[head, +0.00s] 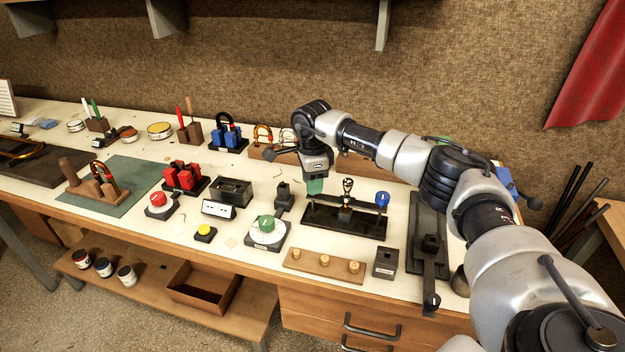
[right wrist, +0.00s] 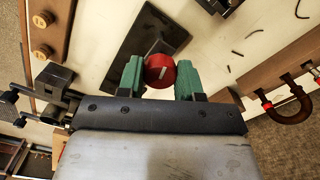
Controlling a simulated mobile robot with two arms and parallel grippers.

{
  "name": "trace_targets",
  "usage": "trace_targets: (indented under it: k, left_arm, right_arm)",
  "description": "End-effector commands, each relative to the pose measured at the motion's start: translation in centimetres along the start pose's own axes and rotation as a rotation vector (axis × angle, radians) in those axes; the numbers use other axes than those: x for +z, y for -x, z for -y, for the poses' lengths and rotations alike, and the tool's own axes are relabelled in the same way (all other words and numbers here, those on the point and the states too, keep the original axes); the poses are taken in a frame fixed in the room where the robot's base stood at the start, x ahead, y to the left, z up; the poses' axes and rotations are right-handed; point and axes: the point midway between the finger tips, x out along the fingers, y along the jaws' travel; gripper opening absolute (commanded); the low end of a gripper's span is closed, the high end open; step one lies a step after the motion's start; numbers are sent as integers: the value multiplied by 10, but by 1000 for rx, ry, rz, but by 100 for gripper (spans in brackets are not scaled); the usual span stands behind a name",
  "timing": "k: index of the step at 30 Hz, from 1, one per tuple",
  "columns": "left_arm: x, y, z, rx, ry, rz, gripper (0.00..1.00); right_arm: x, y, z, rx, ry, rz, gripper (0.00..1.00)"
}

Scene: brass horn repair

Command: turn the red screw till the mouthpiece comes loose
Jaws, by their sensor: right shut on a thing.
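The red screw (right wrist: 160,71) has a round head with a pale mark, seen from above in the right wrist view. My right gripper (right wrist: 160,76) is shut on it, with one green fingertip on each side. In the head view my right gripper (head: 314,188) points down at the left end of a black stand (head: 343,223) and hides the screw there. The brass mouthpiece (head: 347,185) stands upright in the middle of that stand. A blue knob (head: 382,199) stands at its right end. My left gripper is not in view.
A green-knobbed dial (head: 266,229) sits to the left. A long black fixture (head: 428,250) stands to the right. Horseshoe-shaped tools (head: 262,135) stand behind.

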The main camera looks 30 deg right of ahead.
Motion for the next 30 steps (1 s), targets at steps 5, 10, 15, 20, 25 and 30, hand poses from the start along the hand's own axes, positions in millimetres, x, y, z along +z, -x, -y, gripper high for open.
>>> trace_targets:
  k: [5,10,15,20,25,30]
  left_arm:
    - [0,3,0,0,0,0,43]
    - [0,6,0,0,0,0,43]
    - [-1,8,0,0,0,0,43]
    - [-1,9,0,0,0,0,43]
    - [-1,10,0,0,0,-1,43]
    - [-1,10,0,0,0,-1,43]
  right_arm:
    - [0,2,1,-4,-170,1,12]
    - [0,2,2,-4,-324,1,12]
    - [-1,2,2,-4,-457,1,12]
    - [-1,2,2,-5,-555,2,12]
    - [-1,2,3,-5,-624,2,12]
    - [-1,2,3,-5,-660,2,12]
